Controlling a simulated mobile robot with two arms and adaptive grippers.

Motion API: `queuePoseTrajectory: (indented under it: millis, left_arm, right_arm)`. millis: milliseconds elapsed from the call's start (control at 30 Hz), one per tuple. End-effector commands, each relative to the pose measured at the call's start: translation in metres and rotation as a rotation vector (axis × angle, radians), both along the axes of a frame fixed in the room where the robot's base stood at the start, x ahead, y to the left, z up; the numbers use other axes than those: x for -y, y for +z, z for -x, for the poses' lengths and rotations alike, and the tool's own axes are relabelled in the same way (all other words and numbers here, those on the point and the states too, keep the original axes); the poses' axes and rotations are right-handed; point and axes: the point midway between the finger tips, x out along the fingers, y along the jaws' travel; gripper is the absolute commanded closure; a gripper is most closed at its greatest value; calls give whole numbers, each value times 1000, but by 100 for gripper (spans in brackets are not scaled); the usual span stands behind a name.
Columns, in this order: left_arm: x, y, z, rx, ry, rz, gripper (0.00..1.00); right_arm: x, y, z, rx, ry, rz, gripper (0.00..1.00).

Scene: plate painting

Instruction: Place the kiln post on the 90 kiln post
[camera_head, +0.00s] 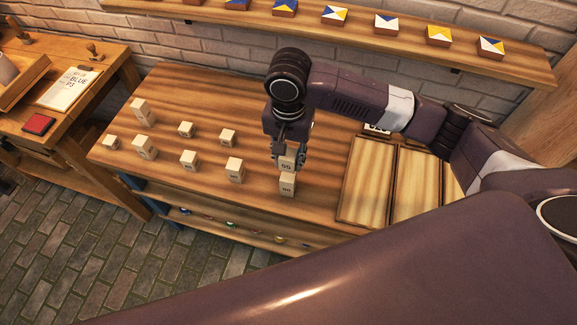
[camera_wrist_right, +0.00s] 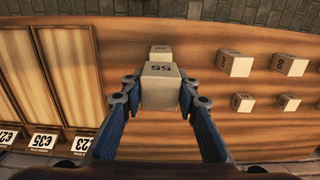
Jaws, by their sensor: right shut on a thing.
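The kiln post marked 55 (camera_head: 286,165) is a pale block between the fingers of my right gripper (camera_head: 288,153). In the right wrist view the gripper (camera_wrist_right: 158,98) is shut on this post (camera_wrist_right: 160,85), with its number face showing. Directly below it in the head view stands a pale post that reads 90 (camera_head: 287,186), upright on the table near its front edge. A pale block (camera_wrist_right: 160,50) shows just past the held post in the right wrist view. I cannot tell whether the two posts touch. My left gripper is not in view.
Several other pale posts (camera_head: 234,170) stand on the left half of the wooden table (camera_head: 220,205). Wooden panels (camera_head: 360,185) lie to the right. A shelf of painted tiles (camera_head: 335,15) runs along the brick wall. A side bench (camera_head: 85,110) stands at left.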

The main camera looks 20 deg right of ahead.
Motion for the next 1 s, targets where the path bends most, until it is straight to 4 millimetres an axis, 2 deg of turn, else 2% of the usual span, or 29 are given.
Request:
queuePoseTrajectory:
  millis: [67,167,267,433,567,800,833,1000]
  left_arm:
    - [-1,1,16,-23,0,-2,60]
    - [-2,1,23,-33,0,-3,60]
    - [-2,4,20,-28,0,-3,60]
    - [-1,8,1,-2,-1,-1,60]
    - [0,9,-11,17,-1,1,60]
    - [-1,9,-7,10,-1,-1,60]
    - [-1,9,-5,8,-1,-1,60]
    - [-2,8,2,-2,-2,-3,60]
  right_arm:
    - [0,-6,-1,1,-2,1,100]
    - [0,-14,-1,1,-2,1,100]
    - [1,-29,0,-3,-1,2,100]
    - [0,-50,0,-1,-1,1,100]
    - [0,-53,-1,3,0,-1,100]
    - [0,-54,-1,1,-1,0,100]
    - [0,-55,-1,1,-1,1,71]
    - [0,-55,-1,1,-1,0,54]
